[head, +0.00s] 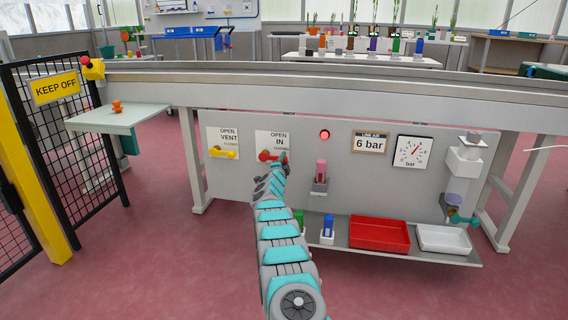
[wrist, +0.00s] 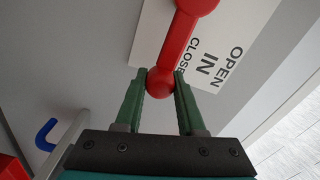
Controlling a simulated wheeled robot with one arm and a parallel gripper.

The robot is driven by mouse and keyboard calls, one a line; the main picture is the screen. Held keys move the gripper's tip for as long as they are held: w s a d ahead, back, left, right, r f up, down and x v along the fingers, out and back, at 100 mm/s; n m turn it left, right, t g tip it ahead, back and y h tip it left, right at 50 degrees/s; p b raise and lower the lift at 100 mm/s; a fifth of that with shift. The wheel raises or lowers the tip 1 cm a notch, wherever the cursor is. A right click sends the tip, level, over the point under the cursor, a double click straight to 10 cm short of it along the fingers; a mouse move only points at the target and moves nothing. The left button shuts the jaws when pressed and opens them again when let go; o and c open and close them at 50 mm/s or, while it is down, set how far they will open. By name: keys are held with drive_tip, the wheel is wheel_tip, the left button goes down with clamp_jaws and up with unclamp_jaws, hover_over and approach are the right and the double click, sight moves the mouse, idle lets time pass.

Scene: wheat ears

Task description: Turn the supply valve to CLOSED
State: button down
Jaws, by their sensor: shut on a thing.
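The supply valve is marked IN, with a red handle (head: 264,156) on a white plate (head: 272,139) reading OPEN above IN. The handle lies roughly level in the head view, its outer end at my gripper (head: 283,158). In the wrist view, the red handle (wrist: 177,42) runs from the top edge down to a round knob between the green fingers of my gripper (wrist: 160,76). The fingers are shut on this knob, one on each side. CLOSED on the plate is partly hidden by the handle in the wrist view.
A yellow VENT handle (head: 222,153) is to the left on the same panel. A red lamp (head: 324,135), a 6 bar sign (head: 370,142) and a pressure gauge (head: 413,151) are to the right. Below is a shelf with a red tray (head: 379,246) and a white tray (head: 443,250).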

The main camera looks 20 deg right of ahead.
drive_tip(key=shift+f, duration=0.15)
drive_tip(key=c, duration=0.5)
unclamp_jaws()
drive_tip(key=shift+s, duration=0.1)
drive_tip(key=shift+s+a, duration=0.15)
drive_tip(key=shift+s, duration=0.05)
drive_tip(key=b+v, duration=0.1)
drive_tip(key=v, duration=0.1)
drive_tip(key=shift+s+a, duration=0.35)
drive_tip(key=shift+s, duration=0.15)
drive_tip(key=shift+s+a, duration=0.25)
drive_tip(key=shift+s, duration=0.05)
drive_tip(key=shift+v, duration=1.6)
